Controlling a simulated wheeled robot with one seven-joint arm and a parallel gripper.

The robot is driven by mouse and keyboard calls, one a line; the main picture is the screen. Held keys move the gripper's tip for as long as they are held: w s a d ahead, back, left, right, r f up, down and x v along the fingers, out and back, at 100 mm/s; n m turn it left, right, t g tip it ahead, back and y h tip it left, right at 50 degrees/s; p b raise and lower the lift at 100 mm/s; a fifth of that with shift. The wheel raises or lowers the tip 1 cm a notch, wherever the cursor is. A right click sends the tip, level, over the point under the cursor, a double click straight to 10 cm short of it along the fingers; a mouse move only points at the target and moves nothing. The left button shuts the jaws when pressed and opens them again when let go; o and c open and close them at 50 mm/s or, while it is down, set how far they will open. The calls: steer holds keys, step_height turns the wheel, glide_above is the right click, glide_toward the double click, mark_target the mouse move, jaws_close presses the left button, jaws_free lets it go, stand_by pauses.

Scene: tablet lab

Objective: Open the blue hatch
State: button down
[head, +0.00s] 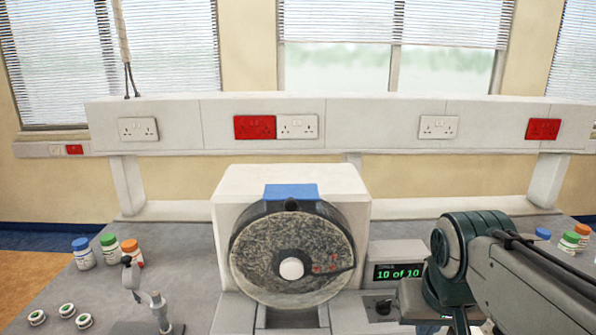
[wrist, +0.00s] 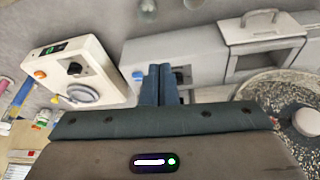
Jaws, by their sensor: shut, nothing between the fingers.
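A blue panel (head: 291,191), the only blue part I see on the machine that could be the hatch, sits on the top front of the white machine housing (head: 232,184). It is just above the speckled round drum (head: 262,249) with a white central knob (head: 291,269). I cannot tell whether it is open or closed. My gripper (wrist: 157,72) is shut and empty, its two dark fingers together in the wrist view. In the head view my arm is to the right of the drum, apart from the panel, with the fingertips not clearly shown. The wrist view does not clearly show the panel.
A display reading "10 of 10" (head: 398,271) stands right of the drum. Capped bottles (head: 84,254) and small round items (head: 67,310) are at left. A jointed metal stand (head: 158,308) is left of the drum. More bottles (head: 570,240) stand far right.

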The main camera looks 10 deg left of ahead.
steer(key=w+a+r+n+t+y+p, duration=0.1)
steer(key=a+r+p, duration=0.1)
steer(key=a+r, duration=0.65)
steer(key=w+a+r+n+y+p, duration=0.15)
steer(key=a+r, duration=0.45)
steer(key=r, duration=0.6)
steer(key=w+a+r+n+t+p, duration=0.1)
steer(key=w+a+r, duration=0.1)
steer(key=a+r, duration=0.65)
glide_above(289, 197)
steer(key=f, duration=0.7)
steer(key=shift+w+a+f, duration=0.15)
steer(key=shift+w+f, duration=0.15)
steer(key=shift+s+d+f, duration=0.35)
steer(key=shift+s+f, duration=0.25)
steer(key=shift+s, duration=0.15)
steer(key=shift+s+d+f+p, duration=0.15)
steer(key=shift+s+f+p, duration=0.05)
steer(key=shift+s+p, duration=0.15)
steer(key=shift+s+f, duration=0.15)
steer(key=shift+f, duration=0.2)
steer(key=shift+s, duration=0.1)
steer(key=shift+f, duration=0.1)
